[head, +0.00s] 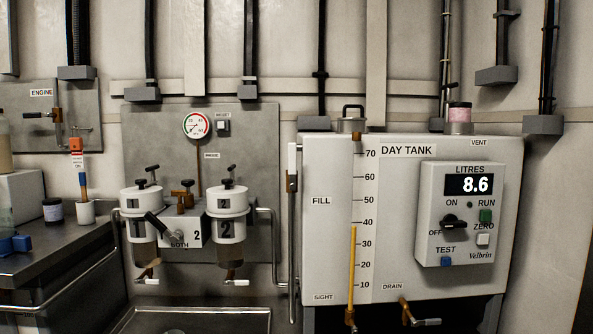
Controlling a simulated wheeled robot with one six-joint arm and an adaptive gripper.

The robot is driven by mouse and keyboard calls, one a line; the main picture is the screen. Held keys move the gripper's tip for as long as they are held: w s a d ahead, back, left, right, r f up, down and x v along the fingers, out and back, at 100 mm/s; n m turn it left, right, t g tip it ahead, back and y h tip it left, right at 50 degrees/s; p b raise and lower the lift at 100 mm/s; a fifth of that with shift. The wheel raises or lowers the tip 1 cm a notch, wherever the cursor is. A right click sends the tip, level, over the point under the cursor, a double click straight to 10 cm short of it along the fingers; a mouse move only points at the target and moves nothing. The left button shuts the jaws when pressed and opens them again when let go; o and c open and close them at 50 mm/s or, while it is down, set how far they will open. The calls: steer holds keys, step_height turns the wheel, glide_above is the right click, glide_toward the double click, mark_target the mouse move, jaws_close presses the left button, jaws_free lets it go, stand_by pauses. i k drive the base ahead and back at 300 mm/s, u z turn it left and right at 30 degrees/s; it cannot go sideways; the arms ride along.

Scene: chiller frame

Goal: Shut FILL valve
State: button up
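The FILL label (321,201) is on the left of the white DAY TANK front (330,260). Just left of it a vertical pipe (291,240) runs along the tank's edge. A small brown valve body (292,183) sits on this pipe. Its pale lever (292,158) stands upright, in line with the pipe. My gripper is not in view, and nothing touches the lever.
A sight tube (352,265) with a yellow column stands on the tank face. A control box (461,215) reads 8.6 litres. Two white filter housings (141,201) (227,202) are at left. The DRAIN valve (406,308) is low. A bench (60,255) stands far left.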

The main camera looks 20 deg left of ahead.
mark_target(292, 146)
steer(key=k, duration=0.5)
steer(key=u, duration=2.1)
steer(key=i, duration=1.35)
steer(key=z, duration=2.1)
